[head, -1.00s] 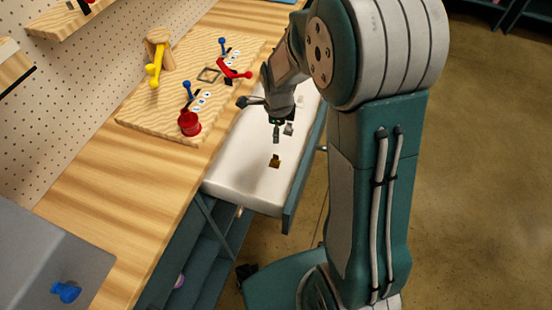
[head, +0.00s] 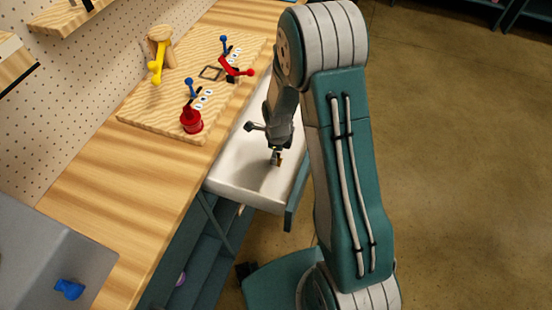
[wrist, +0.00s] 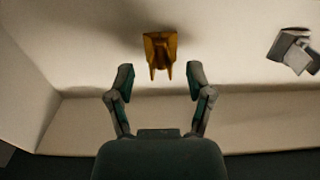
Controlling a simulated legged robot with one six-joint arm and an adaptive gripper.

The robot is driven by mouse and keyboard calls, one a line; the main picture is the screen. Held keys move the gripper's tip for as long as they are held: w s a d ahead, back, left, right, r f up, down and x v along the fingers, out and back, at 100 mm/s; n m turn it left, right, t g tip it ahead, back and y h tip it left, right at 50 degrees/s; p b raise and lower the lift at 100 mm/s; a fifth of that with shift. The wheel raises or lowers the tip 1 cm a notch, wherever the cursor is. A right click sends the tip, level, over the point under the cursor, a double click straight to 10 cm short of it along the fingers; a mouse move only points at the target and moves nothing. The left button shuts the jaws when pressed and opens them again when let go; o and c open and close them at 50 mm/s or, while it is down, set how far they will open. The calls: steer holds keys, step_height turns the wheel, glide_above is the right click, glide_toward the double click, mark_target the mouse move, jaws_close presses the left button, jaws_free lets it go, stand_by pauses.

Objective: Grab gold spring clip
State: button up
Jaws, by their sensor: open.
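The gold spring clip (wrist: 160,48) lies on the white floor of the open drawer (head: 232,183). In the wrist view it is centred just beyond my open fingertips, with its two prongs pointing toward my gripper (wrist: 160,80). My fingers are spread wide, one on each side of the clip's line, with nothing between them. In the head view my gripper (head: 276,157) is down inside the drawer and hides most of the clip. Only a small gold part of the clip (head: 280,159) shows beside the fingers.
A grey clip (wrist: 294,50) lies to the right of the gold one in the wrist view. Drawer walls stand close around my gripper. The wooden bench (head: 100,205) beside the drawer bears a board (head: 150,105) with red, blue and yellow fixtures.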

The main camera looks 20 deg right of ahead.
steer(key=shift+f, duration=0.7)
steer(key=shift+d, duration=0.1)
jaws_close()
steer(key=shift+r, duration=0.1)
